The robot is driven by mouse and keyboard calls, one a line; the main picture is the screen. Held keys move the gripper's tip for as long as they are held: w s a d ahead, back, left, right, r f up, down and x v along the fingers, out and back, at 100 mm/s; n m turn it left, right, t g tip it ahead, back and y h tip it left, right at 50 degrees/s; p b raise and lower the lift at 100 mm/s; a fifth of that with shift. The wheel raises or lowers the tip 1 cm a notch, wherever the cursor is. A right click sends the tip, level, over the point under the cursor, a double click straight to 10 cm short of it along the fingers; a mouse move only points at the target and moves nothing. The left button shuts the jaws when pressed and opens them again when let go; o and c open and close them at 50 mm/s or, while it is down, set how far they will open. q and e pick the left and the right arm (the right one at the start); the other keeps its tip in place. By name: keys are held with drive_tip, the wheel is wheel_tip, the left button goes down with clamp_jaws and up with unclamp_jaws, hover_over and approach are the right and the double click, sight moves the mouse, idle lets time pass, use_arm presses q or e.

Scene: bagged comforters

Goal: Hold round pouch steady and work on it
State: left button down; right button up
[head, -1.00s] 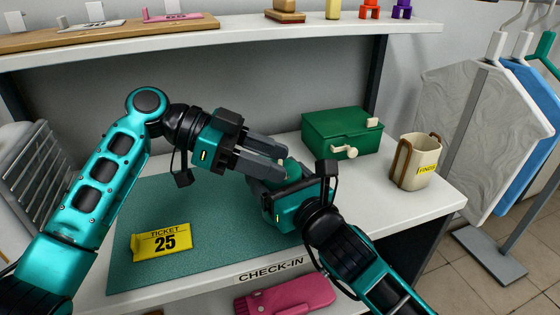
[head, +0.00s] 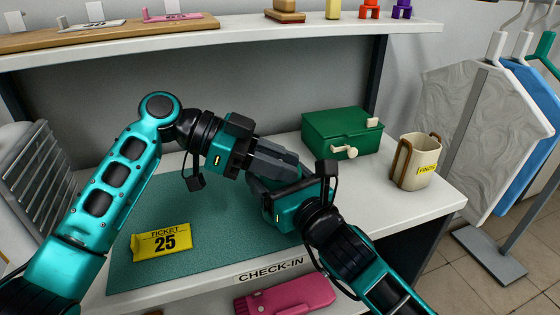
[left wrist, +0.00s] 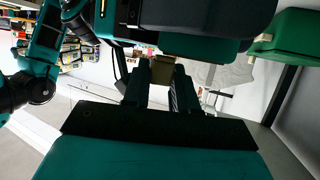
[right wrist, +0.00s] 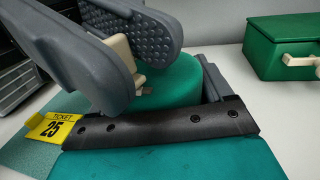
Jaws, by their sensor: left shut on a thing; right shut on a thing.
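The round pouch (right wrist: 178,82) is green and shows in the right wrist view, standing at my right gripper. My right gripper (head: 268,187) is shut on it; one grey finger shows along the pouch's right side. My left gripper (head: 280,160) reaches in from the left, close against the right gripper. Its textured grey fingers are shut on a small cream tab (right wrist: 122,62) beside the pouch. A tan piece (left wrist: 163,70) shows between the left fingers in the left wrist view. In the head view the grippers hide the pouch.
A teal mat (head: 130,272) with a yellow ticket (head: 162,241) lies on the white counter. A green box (head: 340,135) and a cream mug-like holder (head: 415,162) stand to the right. A shelf (head: 240,38) runs above.

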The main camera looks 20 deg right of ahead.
use_arm(q)
drive_tip(key=shift+s+d+n+t+h, duration=0.1)
drive_tip(key=shift+d+n+t+h, duration=0.05)
drive_tip(key=shift+n+t, duration=0.45)
drive_tip(key=shift+d+n+t+h, duration=0.1)
drive_tip(key=shift+n+t+h, duration=0.05)
drive_tip(key=shift+n+t, duration=0.4)
drive_tip(key=shift+d+n+t, duration=0.15)
drive_tip(key=shift+n+t, duration=0.55)
drive_tip(key=shift+t, duration=0.2)
drive_tip(key=shift+d+n+t, duration=0.15)
drive_tip(key=shift+n+t, duration=0.5)
drive_tip(key=shift+t, duration=0.2)
drive_tip(key=c, duration=1)
unclamp_jaws()
drive_tip(key=shift+o, duration=0.2)
drive_tip(key=v, duration=1.2)
drive_tip(key=shift+f, duration=0.15)
